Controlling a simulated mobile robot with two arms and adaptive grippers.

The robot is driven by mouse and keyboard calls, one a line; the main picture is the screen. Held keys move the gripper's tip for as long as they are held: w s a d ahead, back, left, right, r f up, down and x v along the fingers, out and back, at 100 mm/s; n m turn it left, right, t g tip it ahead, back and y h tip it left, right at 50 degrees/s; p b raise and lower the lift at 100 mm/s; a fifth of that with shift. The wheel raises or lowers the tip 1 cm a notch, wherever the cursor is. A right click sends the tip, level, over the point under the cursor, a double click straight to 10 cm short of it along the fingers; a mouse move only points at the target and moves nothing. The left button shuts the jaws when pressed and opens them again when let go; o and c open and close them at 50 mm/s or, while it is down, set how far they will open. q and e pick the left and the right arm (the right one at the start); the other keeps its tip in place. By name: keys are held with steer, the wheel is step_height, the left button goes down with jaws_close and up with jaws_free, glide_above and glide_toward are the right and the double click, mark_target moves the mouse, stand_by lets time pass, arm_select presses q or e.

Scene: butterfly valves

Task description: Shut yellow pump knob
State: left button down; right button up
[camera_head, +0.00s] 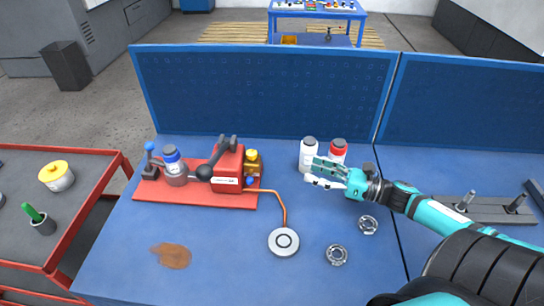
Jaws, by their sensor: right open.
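The red pump (229,168) stands on a red base plate (200,196) at the left of the blue table. Its yellow knob (252,156) sits on its right side, above a yellow fitting from which a copper-coloured pipe runs. I cannot tell from here how far the knob is turned. My right gripper (311,171) comes in from the right and is open and empty, its fingers pointing left. It is to the right of the knob, well apart from it, and in front of the bottles in this view. My left gripper is not in view.
A white bottle (309,150) and a red-capped bottle (338,151) stand behind my right gripper. The pipe (284,212) bends to a round grey disc (284,242). Two metal rings (337,254) lie nearby. A blue pegboard (262,92) closes the back. A brown stain (171,256) lies front left.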

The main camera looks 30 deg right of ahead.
mark_target(257, 154)
steer(key=w+a+p, duration=0.1)
steer(key=w+a, duration=0.2)
steer(key=w, duration=0.1)
steer(key=w+a+n+p, duration=0.1)
steer(key=w+a+p, duration=0.1)
steer(key=w, duration=0.3)
steer(key=w+a+n+p, duration=0.1)
steer(key=w+a, duration=0.3)
steer(key=w, duration=0.1)
steer(key=shift+a, duration=0.3)
